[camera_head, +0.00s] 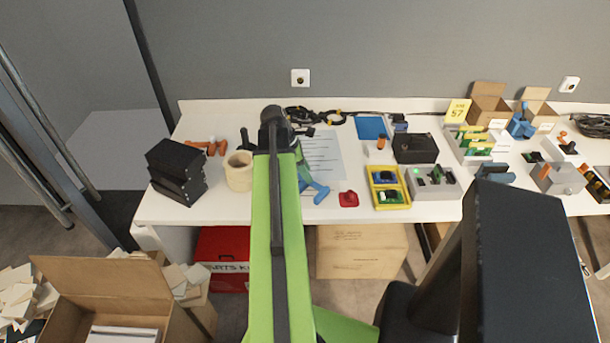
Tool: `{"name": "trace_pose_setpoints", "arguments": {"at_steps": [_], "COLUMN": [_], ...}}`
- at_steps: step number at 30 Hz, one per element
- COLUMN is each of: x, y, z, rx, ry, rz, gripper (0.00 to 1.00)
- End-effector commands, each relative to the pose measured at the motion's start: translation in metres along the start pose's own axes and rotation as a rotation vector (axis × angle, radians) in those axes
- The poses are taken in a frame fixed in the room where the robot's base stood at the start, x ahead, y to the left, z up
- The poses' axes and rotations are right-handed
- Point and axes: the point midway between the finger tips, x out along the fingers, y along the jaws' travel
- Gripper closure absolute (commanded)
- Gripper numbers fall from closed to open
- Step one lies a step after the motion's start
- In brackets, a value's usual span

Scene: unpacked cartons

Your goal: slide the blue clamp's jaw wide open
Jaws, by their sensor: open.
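A blue tool-like piece (316,190), which looks like part of the blue clamp, lies near the table's front edge, just right of my green arm. My arm covers its left side, so I cannot tell how far its jaw is open. Another blue upright object (521,124) stands at the right of the table; it is too small to tell if it is a clamp. My arm reaches up over the table to a dark joint. My gripper cannot be made out; it seems hidden behind the arm.
On the white table (240,215), a beige cup (239,172) and black boxes (176,172) stand left of my arm. A red piece (348,199), a yellow tray (390,204) and a grey box (433,187) lie to the right. A paper sheet (325,156) lies behind.

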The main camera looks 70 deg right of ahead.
Motion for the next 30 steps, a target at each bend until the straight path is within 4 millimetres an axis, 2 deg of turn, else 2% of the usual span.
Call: {"name": "trace_pose_setpoints", "arguments": {"at_steps": [3, 12, 30], "x": [-0.0005, -0.0004, -0.0003], "y": [-0.0001, -0.0001, -0.0002], "z": [0.0003, 0.0004, 0.0003], "rx": [0.0, 0.001, 0.001], "ry": [0.0, 0.0, 0.0], "rz": [0.0, 0.0, -0.001], "gripper": [0.61, 1.0, 1.0]}}
